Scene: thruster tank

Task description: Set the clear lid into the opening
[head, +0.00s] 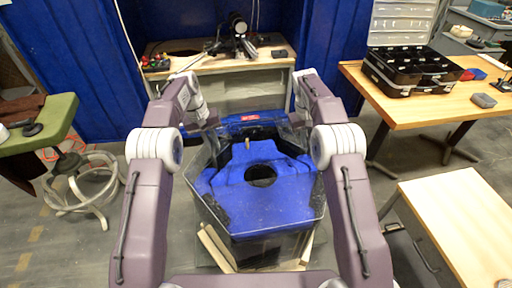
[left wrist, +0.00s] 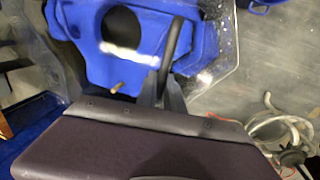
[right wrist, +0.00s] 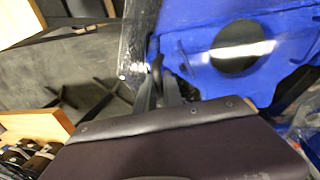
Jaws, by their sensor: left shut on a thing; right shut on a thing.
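The clear lid (head: 316,207) is a see-through, many-sided sheet at the top of the tank (head: 262,250), whose blue inside (head: 235,210) shows through it. I cannot tell whether the lid is seated or just above the opening. Its clear edge also shows in the left wrist view (left wrist: 228,58) and in the right wrist view (right wrist: 136,42). My left gripper (left wrist: 164,92) is shut on a dark handle (left wrist: 173,42) of the lid. My right gripper (right wrist: 160,88) is shut on another dark handle (right wrist: 156,66). The fingertips are hard to make out in the head view.
A workbench (head: 225,64) with tools stands behind the tank. A wooden table (head: 432,103) with a black case (head: 411,70) is at the right, and a pale table (head: 462,222) is nearer.

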